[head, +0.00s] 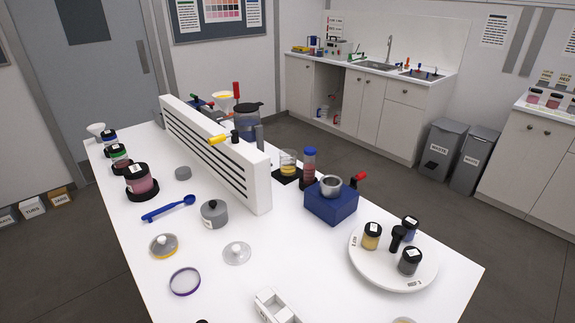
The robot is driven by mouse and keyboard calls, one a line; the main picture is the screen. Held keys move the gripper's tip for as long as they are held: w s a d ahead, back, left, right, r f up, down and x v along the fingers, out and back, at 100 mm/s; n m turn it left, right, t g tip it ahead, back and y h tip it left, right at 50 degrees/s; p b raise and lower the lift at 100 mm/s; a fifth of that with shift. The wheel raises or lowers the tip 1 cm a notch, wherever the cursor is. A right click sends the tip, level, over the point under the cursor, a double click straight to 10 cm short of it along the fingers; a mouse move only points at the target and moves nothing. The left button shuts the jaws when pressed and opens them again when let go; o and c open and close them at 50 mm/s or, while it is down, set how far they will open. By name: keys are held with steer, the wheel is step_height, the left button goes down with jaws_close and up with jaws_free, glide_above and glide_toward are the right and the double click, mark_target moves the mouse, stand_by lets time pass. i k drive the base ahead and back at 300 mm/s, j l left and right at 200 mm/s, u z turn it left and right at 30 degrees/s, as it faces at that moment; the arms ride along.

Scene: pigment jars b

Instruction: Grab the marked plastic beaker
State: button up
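A clear beaker (288,157) with yellow contents low inside stands upright on a black square pad (286,178), toward the far right edge of the white table. It is the only clear beaker I can make out; its markings and material are too small to tell. A tall jar with a blue top and dark red contents (309,168) stands close to its right. The long white slotted barrier (257,180) is to its left. My gripper is not in view.
A blue box with a metal cup and red handle (331,205) stands in front of the beaker. A round white turntable (372,277) carries several jars at right. Lids, a grey pot (214,214) and a blue spoon (168,208) lie left of the barrier.

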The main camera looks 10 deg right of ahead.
mark_target(288, 164)
steer(key=l+u, duration=0.1)
steer(key=l, duration=0.7)
steer(key=i+l+u, duration=0.3)
steer(key=l, duration=1)
steer(key=l+u, duration=0.35)
steer(key=l, duration=0.95)
steer(key=i+l, duration=0.1)
steer(key=l, duration=0.2)
steer(key=i+l+u, duration=0.1)
steer(key=l, duration=0.2)
steer(key=i+l+u, duration=0.1)
steer(key=l, duration=0.25)
steer(key=i+l, duration=0.15)
steer(key=l, duration=0.15)
